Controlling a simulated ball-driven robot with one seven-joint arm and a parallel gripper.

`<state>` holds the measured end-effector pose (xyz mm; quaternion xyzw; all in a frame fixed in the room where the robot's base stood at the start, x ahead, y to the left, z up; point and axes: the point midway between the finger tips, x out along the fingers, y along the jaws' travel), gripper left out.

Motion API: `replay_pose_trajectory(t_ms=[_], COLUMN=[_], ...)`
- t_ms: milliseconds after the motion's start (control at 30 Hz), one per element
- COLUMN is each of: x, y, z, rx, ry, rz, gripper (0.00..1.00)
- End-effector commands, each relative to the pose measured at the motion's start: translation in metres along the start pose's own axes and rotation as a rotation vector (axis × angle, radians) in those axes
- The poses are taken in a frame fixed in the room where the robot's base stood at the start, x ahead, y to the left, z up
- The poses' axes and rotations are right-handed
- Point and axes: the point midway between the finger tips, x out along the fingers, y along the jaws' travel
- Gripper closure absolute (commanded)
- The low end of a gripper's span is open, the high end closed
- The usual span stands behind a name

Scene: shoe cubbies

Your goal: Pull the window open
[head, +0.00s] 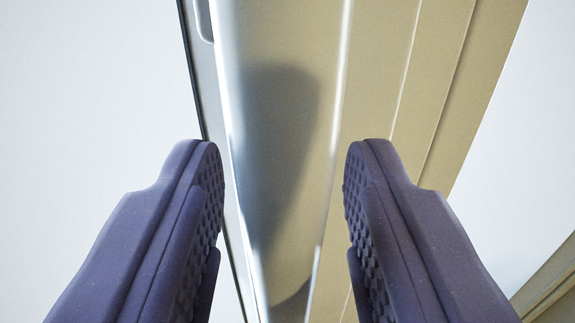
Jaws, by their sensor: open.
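My gripper (284,185) is open, with its two purple textured fingers spread apart and nothing between them. Between and beyond the fingers is a tan window frame (378,75) with several long parallel edges. A grey strip (205,85), perhaps the edge of the window sash, runs down beside the frame on its left, near the left fingertip. A rounded pale slot or recess shows at the top of this strip. A dark shadow falls on the tan face between the fingers. I cannot tell whether either finger touches the frame.
A plain pale area (90,90) fills the left side. Another pale surface (515,180) lies to the right of the frame. A tan ledge or trim (550,285) shows at the lower right corner.

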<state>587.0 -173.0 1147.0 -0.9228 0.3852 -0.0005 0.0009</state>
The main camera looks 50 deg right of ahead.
Motion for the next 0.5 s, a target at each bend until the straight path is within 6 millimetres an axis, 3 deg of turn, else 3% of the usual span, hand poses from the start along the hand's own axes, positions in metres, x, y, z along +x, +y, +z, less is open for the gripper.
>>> replay_pose_trajectory(t_ms=[67,100,267,500], x=[-0.0001,-0.0002,-0.0003,-0.0004], y=[0.0000,-0.0001,-0.0001,-0.0004], z=[-0.0002,-0.0002,-0.0002,-0.0002], rx=[0.000,0.000,0.001,0.003], ry=[0.000,0.000,0.000,-0.001], rz=[0.000,0.000,0.000,-0.001], gripper=[0.59,0.63,1.00,1.00])
